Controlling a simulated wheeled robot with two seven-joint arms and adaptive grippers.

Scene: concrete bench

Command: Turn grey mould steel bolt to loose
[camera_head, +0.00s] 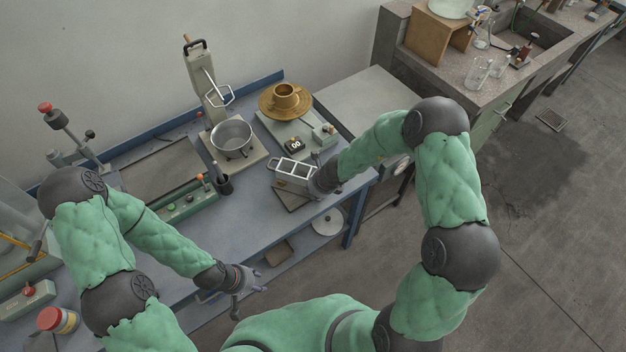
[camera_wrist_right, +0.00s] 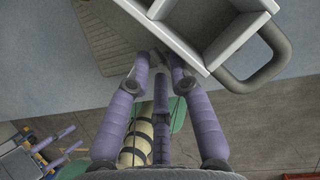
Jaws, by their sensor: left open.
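The grey mould (camera_head: 296,168), an open metal frame with several compartments, sits near the bench's front edge on a dark plate. In the right wrist view the mould (camera_wrist_right: 212,68) fills the top, with a thick grey loop handle (camera_wrist_right: 262,72) at its right. My right gripper (camera_wrist_right: 160,62) has its purple fingertips close together at the mould's lower left corner. The steel bolt is not clearly seen, and the fingertips hide what is between them. In the head view the right gripper (camera_head: 318,178) is mostly covered by its wrist. My left gripper (camera_head: 246,292) is open and empty, in front of the bench.
A metal pot (camera_head: 232,137) stands on a press base to the left. Bare bench (camera_head: 250,205) lies left of the mould.

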